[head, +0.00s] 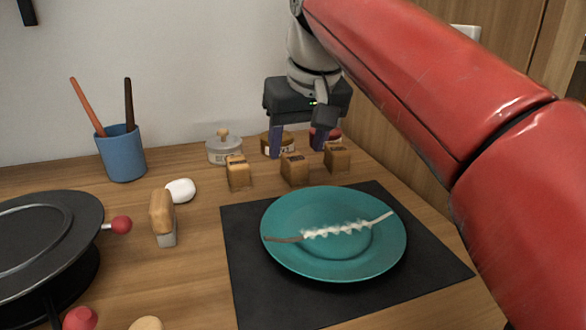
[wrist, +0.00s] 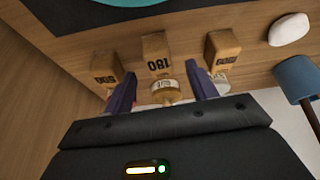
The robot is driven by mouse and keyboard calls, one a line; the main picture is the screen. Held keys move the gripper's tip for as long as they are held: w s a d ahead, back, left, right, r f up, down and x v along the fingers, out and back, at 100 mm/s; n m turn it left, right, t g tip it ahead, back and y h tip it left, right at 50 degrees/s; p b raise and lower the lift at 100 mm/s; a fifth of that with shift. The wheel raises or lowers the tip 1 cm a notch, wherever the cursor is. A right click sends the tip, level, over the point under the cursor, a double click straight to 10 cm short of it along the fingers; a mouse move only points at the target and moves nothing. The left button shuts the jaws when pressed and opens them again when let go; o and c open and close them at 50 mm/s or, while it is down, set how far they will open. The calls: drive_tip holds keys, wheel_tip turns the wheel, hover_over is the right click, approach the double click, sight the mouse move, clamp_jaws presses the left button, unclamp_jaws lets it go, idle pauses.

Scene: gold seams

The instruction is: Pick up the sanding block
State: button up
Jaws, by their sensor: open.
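Three small wooden blocks stand in a row behind the dark mat: a left one (head: 238,172), a middle one (head: 294,168) and a right one (head: 337,157). In the wrist view, the middle block (wrist: 156,54) bears what looks like 180 upside down; a numbered block (wrist: 105,72) and another block (wrist: 222,50) flank it. I cannot tell which one the task means. My gripper (head: 297,146) is open and empty, pointing down behind and above the middle block. In the wrist view its fingers (wrist: 161,76) spread either side of a jar, with the middle block just beyond.
Lidded jars (head: 224,149) stand by the wall, one (wrist: 165,91) below my fingers. A teal plate (head: 285,254) with a jagged white seam lies on the dark mat (head: 246,290). Left are a blue cup (head: 122,155), white lump (head: 180,190), wooden-handled tool (head: 162,217) and black turntable (head: 60,225).

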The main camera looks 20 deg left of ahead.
sight(295, 157)
drive_tip(key=b+x, duration=0.1)
drive_tip(key=x, duration=0.3)
drive_tip(key=shift+w+a+f, duration=0.1)
drive_tip(key=shift+f, duration=0.2)
drive_tip(key=c, duration=1.1)
drive_tip(key=shift+r+p, duration=2)
drive_tip(key=shift+r, duration=3.05)
drive_tip(key=shift+c, duration=0.2)
drive_tip(key=o, duration=0.5)
drive_tip(key=c, duration=0.3)
drive_tip(key=shift+c, duration=0.2)
